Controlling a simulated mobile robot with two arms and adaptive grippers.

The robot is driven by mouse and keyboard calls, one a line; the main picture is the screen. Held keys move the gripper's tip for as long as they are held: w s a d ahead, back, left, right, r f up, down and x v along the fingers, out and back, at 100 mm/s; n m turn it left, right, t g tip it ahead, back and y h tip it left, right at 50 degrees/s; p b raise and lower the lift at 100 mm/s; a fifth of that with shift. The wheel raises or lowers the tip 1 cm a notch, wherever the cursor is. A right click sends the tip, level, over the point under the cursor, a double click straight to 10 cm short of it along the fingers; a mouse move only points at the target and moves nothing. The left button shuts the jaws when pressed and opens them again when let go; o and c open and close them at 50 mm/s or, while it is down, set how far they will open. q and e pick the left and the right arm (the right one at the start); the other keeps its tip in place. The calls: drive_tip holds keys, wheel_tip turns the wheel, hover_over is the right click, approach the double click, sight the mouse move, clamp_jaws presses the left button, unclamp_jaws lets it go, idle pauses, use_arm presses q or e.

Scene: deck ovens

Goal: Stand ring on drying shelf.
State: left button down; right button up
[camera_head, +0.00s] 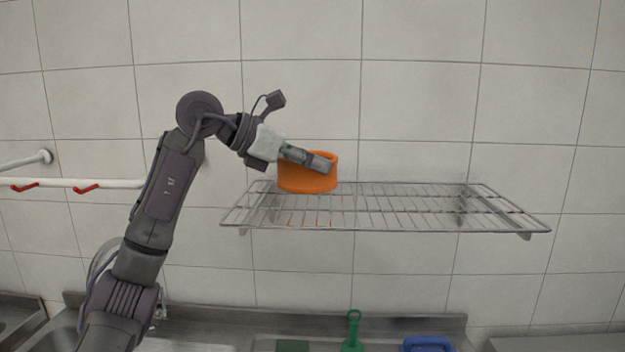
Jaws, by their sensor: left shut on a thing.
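The orange ring (307,182) is at the left end of the wire drying shelf (400,208), with its open side up. It looks upright and level at the shelf's surface; I cannot tell whether it rests on the wires. My left gripper (318,162) comes in from the left and is shut on the ring's near upper wall. The fingers cover part of the ring's rim. My right gripper is not in view.
The middle and right of the shelf are bare. A tiled wall (420,100) stands behind. A white rail (80,184) with red hooks is at the left. Below are a metal sink counter, a green tool (353,332) and a blue object (427,344).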

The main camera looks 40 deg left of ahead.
sight(303, 182)
use_arm(q)
drive_tip(key=shift+w+a+f, duration=0.2)
drive_tip(key=shift+w+f, duration=0.1)
drive_tip(key=shift+f, duration=0.1)
wheel_tip(303, 182, down, 3)
drive_tip(key=shift+s+p, duration=0.15)
drive_tip(key=shift+p, duration=0.15)
drive_tip(key=shift+a+f, duration=0.15)
drive_tip(key=shift+f, duration=0.2)
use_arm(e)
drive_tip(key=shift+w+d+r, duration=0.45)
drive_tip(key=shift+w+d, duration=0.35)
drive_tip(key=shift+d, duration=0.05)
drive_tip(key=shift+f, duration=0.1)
use_arm(q)
drive_tip(key=c, duration=1.2)
unclamp_jaws()
drive_tip(key=shift+f, duration=0.1)
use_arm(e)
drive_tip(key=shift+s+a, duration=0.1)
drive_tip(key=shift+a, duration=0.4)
